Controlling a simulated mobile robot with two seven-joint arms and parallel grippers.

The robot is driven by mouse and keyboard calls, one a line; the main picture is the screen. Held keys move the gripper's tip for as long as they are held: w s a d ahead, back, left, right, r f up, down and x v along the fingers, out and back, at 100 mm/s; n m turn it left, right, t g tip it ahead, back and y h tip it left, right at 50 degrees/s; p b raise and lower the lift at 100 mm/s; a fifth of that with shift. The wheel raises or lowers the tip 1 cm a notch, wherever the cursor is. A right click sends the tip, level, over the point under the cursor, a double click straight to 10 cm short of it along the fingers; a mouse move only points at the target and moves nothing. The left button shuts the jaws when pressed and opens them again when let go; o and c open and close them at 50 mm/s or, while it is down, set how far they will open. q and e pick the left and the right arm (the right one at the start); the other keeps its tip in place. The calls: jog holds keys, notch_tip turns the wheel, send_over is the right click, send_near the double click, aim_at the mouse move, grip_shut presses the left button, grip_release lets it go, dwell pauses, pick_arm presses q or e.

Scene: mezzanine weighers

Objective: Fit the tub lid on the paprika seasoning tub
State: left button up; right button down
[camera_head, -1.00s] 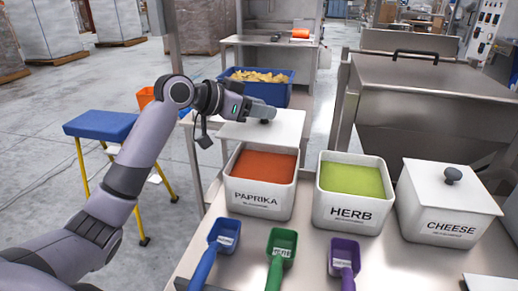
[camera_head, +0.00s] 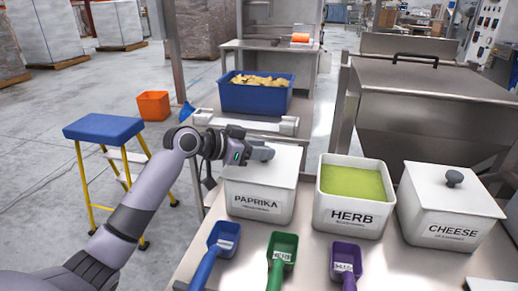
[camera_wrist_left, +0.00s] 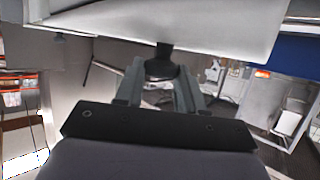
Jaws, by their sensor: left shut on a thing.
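The white paprika tub (camera_head: 258,204) stands on the steel counter, its label facing me. The white tub lid (camera_head: 288,163) lies over the tub's opening and hides the red seasoning; I cannot tell whether its edges sit fully on the rim. My left gripper (camera_head: 264,153) is shut on the lid's dark knob, above the tub. In the left wrist view the lid (camera_wrist_left: 190,22) fills the top, and its knob (camera_wrist_left: 162,68) sits between the fingers (camera_wrist_left: 160,75). My right gripper is not in view.
To the right stand the open herb tub (camera_head: 345,213) with green seasoning and the lidded cheese tub (camera_head: 450,221). Blue (camera_head: 212,250), green (camera_head: 281,262) and purple (camera_head: 345,264) scoops lie in front. A blue crate (camera_head: 255,96) stands behind.

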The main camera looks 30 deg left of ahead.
pick_arm(q)
jog(key=shift+f, duration=0.2)
jog(key=o, duration=1.1)
jog(key=shift+r, duration=0.25)
jog(key=v, duration=1.1)
jog(key=shift+b, duration=0.35)
jog(key=shift+s+a+r, duration=0.25)
jog(key=shift+s, duration=0.15)
